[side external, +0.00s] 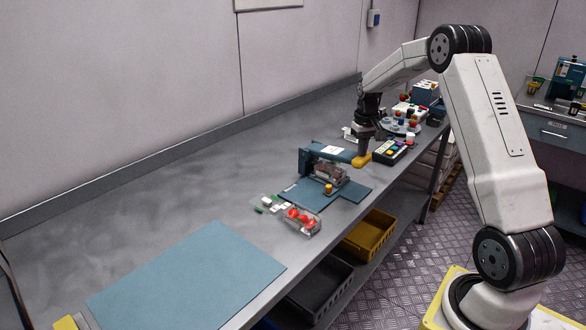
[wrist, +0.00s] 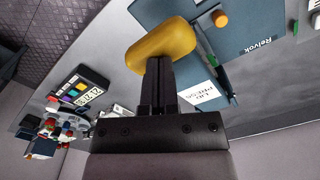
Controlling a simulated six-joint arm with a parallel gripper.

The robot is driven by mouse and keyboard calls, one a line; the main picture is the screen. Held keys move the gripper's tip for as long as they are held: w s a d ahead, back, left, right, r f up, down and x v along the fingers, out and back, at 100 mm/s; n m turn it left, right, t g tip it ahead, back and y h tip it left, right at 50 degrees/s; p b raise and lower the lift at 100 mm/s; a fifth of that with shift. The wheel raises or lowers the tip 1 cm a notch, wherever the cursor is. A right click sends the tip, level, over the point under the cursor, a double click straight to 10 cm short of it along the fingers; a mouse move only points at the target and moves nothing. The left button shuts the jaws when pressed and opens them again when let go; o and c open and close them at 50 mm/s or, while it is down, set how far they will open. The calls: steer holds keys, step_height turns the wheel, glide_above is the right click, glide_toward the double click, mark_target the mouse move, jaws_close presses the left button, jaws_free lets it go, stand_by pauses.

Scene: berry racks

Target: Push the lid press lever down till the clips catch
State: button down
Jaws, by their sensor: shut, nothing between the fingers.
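The lid press has a teal lever (side external: 335,153) running out from a post at its left end. It looks close to level in the side view. Its yellow handle (side external: 361,160) is at the right end and fills the upper middle of the wrist view (wrist: 165,48). A clear box (side external: 328,172) lies under the lever on the teal base (side external: 352,190); its clips are too small to make out. My gripper (side external: 363,153) is shut and empty, pointing down with its fingertips at the handle. The wrist view shows the fingertips (wrist: 158,62) against or just above the handle.
A clear box of red berries (side external: 300,219) sits in front of the press, near small pieces. A dark keypad device (side external: 392,152) stands close right of the handle, with coloured items behind. A teal mat (side external: 187,278) lies at the left; the bench between is mostly clear.

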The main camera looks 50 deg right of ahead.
steer(key=shift+f, duration=1.55)
steer(key=shift+r, duration=4.6)
steer(key=s+a+f+n+t, duration=0.1)
steer(key=a+f+n, duration=0.1)
steer(key=a, duration=0.8)
steer(key=s+a+f+n, duration=0.1)
steer(key=s+a, duration=0.1)
steer(key=a, duration=0.8)
steer(key=s+a+f+n+t, duration=0.1)
steer(key=s+a+f+n, duration=0.2)
steer(key=s+a, duration=0.7)
steer(key=shift+s+a+f+t, duration=0.35)
steer(key=shift+a+f, duration=0.35)
steer(key=shift+a, duration=0.55)
